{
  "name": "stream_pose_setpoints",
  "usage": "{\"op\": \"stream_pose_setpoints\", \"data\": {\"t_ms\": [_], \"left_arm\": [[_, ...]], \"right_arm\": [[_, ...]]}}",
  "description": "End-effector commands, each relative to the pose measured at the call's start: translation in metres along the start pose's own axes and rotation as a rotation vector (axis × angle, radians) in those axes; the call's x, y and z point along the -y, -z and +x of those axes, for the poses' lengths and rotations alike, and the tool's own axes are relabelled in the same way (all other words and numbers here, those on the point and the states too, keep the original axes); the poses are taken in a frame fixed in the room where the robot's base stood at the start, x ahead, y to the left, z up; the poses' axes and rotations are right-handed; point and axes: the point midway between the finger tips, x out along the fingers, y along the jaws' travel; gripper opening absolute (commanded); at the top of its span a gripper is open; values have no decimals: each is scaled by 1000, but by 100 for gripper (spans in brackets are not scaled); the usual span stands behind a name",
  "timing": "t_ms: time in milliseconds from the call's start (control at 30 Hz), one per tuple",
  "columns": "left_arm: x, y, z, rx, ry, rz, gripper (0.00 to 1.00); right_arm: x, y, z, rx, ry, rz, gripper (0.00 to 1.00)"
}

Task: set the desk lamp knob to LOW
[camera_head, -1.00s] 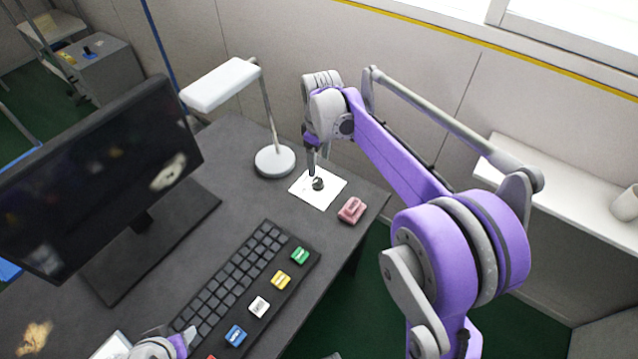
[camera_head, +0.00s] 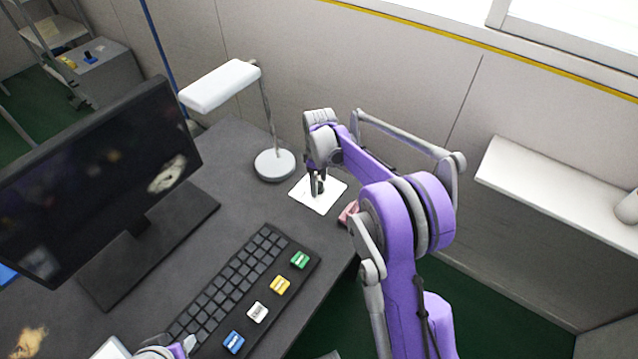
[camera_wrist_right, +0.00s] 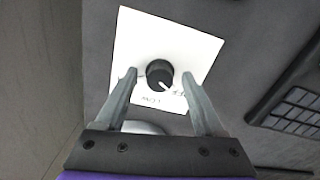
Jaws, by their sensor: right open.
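The desk lamp knob (camera_wrist_right: 160,72) is a dark round dial on a white square plate (camera_wrist_right: 136,28), with a white pointer mark at its lower right in the right wrist view. In the head view the plate (camera_head: 329,199) lies on the desk beside the lamp (camera_head: 274,165), and the gripper partly hides the knob. My right gripper (camera_head: 317,190) points down over the knob. Its two open fingers (camera_wrist_right: 160,78) stand either side of the knob, apart from it.
A pink block (camera_head: 348,212) lies near the desk's right edge, partly behind my right arm. A keyboard (camera_head: 230,290) with coloured keys and a monitor (camera_head: 95,180) take up the left of the desk. A wall and a white shelf (camera_head: 560,185) are behind and right.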

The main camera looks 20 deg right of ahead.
Motion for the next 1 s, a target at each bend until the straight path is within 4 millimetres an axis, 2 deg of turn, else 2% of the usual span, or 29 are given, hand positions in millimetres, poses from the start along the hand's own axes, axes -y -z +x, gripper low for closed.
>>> {"op": "stream_pose_setpoints", "data": {"t_ms": [100, 367, 700, 767, 1000], "left_arm": [[0, 0, 0, 0, 0, 0, 50], [0, 0, 0, 0, 0, 0, 50], [0, 0, 0, 0, 0, 0, 50], [0, 0, 0, 0, 0, 0, 50], [0, 0, 0, 0, 0, 0, 50]], "right_arm": [[0, 0, 6, 0, 0, 0, 70], [0, 0, 6, 0, 0, 0, 70], [0, 0, 6, 0, 0, 0, 9], [0, 0, 6, 0, 0, 0, 0], [0, 0, 6, 0, 0, 7, 0]]}}
